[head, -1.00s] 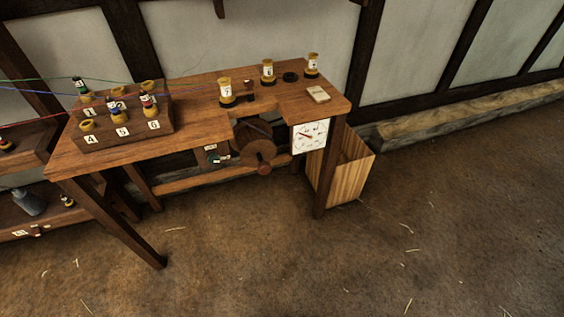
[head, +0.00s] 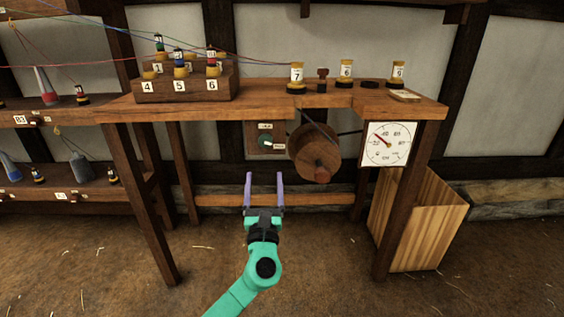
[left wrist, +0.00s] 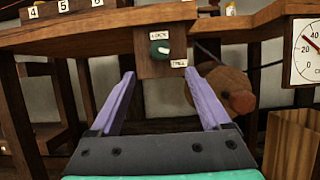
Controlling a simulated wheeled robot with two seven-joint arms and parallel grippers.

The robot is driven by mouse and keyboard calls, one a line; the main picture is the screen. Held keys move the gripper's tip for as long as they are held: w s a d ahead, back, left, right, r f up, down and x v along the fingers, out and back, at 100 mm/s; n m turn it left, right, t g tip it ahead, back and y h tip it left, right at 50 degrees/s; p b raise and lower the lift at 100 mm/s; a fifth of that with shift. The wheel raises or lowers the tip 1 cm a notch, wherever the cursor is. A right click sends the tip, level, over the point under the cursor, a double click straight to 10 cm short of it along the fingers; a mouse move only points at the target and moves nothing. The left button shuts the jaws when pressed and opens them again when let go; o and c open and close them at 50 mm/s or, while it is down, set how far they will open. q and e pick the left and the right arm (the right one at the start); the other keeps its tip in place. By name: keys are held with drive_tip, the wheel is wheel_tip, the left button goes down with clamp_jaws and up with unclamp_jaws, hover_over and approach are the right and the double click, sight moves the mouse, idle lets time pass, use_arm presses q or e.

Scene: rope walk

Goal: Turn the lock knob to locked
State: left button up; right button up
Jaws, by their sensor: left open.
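The lock knob (head: 264,140) is a round dark green knob on a wooden plate under the bench top. It also shows in the left wrist view (left wrist: 159,49). One white label sits above it and another at its lower right; the lettering is too small to read surely, and I cannot tell which way the knob points. My left gripper (head: 264,178) has two purple fingers, spread apart and empty, below and in front of the knob. In the left wrist view the gripper (left wrist: 160,76) points up at the plate with the knob between the finger lines, not touching. My right gripper is not in view.
A wooden wheel (head: 316,153) with a crank handle hangs just right of the knob. A white dial (head: 387,143) and a wooden bin (head: 428,222) are further right. The bench (head: 270,105) overhangs the knob; its legs stand either side. A lower rail (head: 310,200) runs behind.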

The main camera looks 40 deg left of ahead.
sight(266, 144)
use_arm(q)
drive_tip(key=b+x, duration=0.1)
drive_tip(key=x, duration=1.1)
drive_tip(key=shift+w+a, duration=0.2)
drive_tip(key=shift+w, duration=0.1)
clamp_jaws()
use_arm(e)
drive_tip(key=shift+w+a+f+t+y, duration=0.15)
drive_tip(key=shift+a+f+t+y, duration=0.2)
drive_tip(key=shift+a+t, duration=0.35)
